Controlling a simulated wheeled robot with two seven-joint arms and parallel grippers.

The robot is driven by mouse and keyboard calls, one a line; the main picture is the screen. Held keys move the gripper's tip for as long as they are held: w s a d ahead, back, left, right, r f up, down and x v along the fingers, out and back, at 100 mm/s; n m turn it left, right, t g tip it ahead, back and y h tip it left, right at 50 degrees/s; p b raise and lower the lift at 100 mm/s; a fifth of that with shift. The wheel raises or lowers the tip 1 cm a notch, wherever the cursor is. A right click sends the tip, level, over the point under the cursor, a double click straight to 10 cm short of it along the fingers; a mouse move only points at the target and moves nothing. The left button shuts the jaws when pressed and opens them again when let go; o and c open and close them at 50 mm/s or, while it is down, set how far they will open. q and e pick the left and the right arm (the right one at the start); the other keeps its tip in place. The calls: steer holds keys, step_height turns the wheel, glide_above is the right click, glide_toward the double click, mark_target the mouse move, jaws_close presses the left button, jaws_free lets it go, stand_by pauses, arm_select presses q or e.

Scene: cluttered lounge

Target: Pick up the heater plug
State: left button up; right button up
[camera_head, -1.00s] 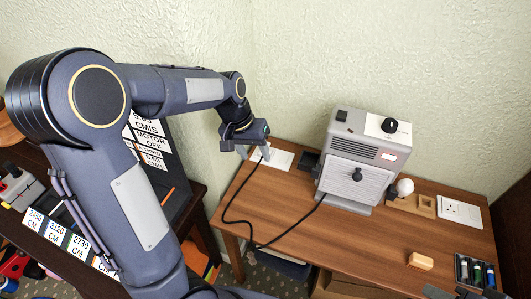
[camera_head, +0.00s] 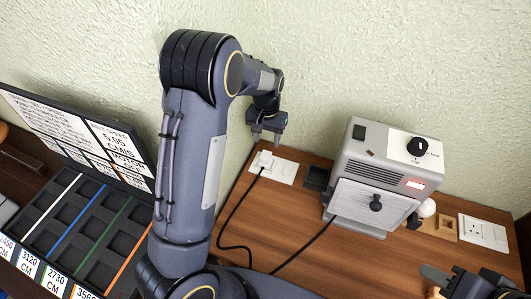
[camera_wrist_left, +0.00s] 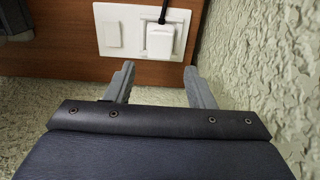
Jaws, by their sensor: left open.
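The white heater plug (camera_head: 265,160) sits in the left white socket plate (camera_head: 286,171) at the back left of the wooden desk. Its black cable runs forward and round to the grey heater (camera_head: 378,170). My left gripper (camera_head: 266,137) is open and empty, just above and behind the plug, pointing down near the wall. In the left wrist view the plug (camera_wrist_left: 160,40) lies beyond the two fingertips (camera_wrist_left: 160,72), roughly centred between them and apart from them. My right gripper (camera_head: 450,281) shows partly at the lower right; its jaws are unclear.
A dark tray (camera_head: 318,177) lies between socket and heater. Right of the heater are a white bulb (camera_head: 427,207) on a wooden holder and another socket plate (camera_head: 482,232). The wall is close behind my left gripper. A dark display rack (camera_head: 100,215) stands left.

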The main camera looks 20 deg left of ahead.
mark_target(266, 154)
arm_select(q)
steer(key=f, duration=0.6)
steer(key=shift+s+f+p, duration=0.35)
steer(key=shift+s+p, duration=0.05)
steer(key=c, duration=1)
steer(key=shift+r, duration=0.6)
steer(key=s+d+r+p, duration=0.1)
steer(key=s+r, duration=0.3)
steer(key=r, duration=0.1)
steer(key=s+d+r+p, duration=0.1)
steer(key=s+d+r, duration=0.1)
steer(key=s+r, duration=0.2)
steer(key=s+d+r+p, duration=0.1)
steer(key=s+d+r, duration=0.1)
steer(key=s+r, duration=0.3)
steer(key=shift+d+r, duration=0.2)
steer(key=shift+r, duration=0.7)
